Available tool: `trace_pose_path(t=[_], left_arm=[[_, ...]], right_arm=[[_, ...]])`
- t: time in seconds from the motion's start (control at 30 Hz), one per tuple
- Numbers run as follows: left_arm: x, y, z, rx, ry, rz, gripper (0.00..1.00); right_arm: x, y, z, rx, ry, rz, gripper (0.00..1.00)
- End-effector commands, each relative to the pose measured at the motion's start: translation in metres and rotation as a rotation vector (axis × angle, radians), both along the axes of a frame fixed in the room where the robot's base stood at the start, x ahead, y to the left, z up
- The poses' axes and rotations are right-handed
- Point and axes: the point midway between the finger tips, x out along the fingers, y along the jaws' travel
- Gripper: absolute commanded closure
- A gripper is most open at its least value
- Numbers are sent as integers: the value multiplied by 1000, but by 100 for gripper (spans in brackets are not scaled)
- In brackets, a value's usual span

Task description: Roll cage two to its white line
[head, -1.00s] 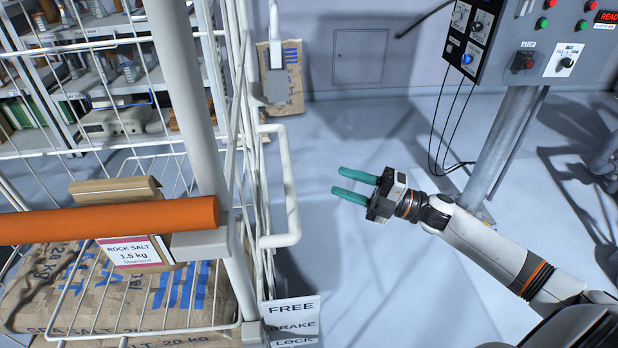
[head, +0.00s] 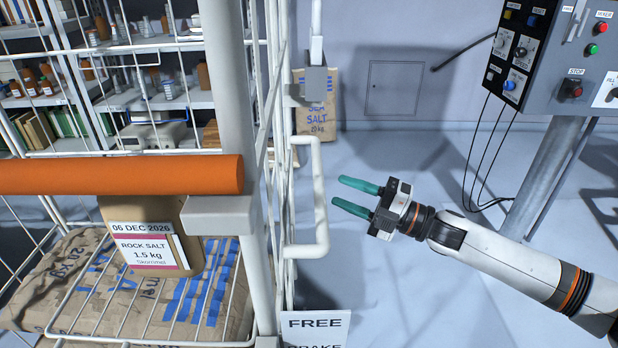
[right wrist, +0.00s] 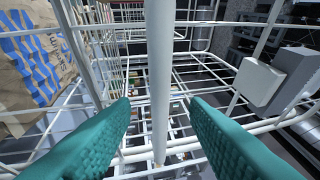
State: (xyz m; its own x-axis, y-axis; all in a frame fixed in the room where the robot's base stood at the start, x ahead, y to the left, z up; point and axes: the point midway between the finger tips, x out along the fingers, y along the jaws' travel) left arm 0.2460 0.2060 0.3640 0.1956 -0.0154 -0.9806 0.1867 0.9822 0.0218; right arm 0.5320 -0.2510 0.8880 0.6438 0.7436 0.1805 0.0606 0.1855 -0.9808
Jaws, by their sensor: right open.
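A white wire roll cage (head: 266,190) fills the left of the head view, with a thick orange bar (head: 110,175) across it. A white loop handle (head: 322,205) stands out from its right side. I see no cage number, and no white line on the floor. My right gripper (head: 341,192) is open and empty, its green fingers pointing left just right of the loop handle. In the right wrist view the open fingers (right wrist: 160,105) frame an upright white bar (right wrist: 159,70); I cannot tell how far beyond the tips it is. My left gripper is not in view.
A control panel (head: 545,50) on a post stands at the right. A sea salt sack (head: 317,115) leans at the wall. Floor between is clear.

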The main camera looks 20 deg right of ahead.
Motion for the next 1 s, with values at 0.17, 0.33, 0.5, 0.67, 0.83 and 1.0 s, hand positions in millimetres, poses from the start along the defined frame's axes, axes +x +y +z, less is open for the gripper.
trace_pose_path(t=[0.17, 0.33, 0.5, 0.67, 0.83, 1.0], left_arm=[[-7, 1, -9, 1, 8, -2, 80], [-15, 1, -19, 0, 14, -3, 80], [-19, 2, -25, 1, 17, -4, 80], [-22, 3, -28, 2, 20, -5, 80], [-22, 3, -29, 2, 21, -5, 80], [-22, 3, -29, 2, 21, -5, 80]], right_arm=[[19, 23, 8, 2, -4, 1, 59], [37, 43, 13, 2, -3, 2, 59], [50, 58, 15, 2, -1, 0, 59], [55, 63, 15, -1, 1, -1, 59], [55, 64, 15, -1, 1, -1, 59], [55, 64, 15, 0, 2, -1, 72]])
